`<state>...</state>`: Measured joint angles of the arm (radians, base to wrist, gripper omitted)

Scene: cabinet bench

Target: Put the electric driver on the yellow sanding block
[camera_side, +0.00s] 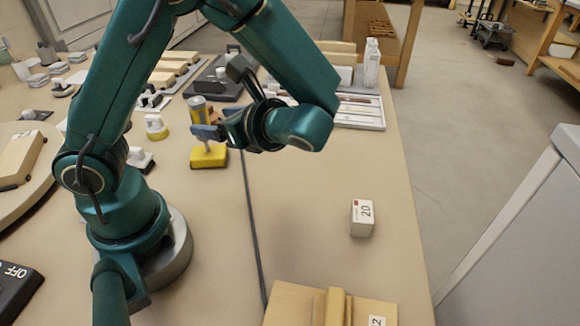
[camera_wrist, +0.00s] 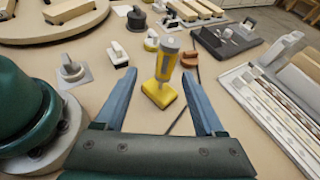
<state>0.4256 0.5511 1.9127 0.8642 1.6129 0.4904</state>
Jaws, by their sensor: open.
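The electric driver (camera_side: 198,106), yellow with a grey top, stands upright over the yellow sanding block (camera_side: 208,158). In the wrist view the driver (camera_wrist: 166,64) also looks upright, and its lower end appears to meet the top of the block (camera_wrist: 159,94). My gripper (camera_wrist: 159,75) is open, with one blue-grey finger on each side of the driver and a gap to both. In the side view my gripper (camera_side: 206,131) is level with the driver and partly hides its lower part.
A white box marked 20 (camera_side: 361,219) stands on the right of the bench. A compartment tray (camera_side: 359,112) and a dark tray (camera_wrist: 226,43) lie behind. Small knobs and blocks crowd the left. The bench between my gripper and the white box is clear.

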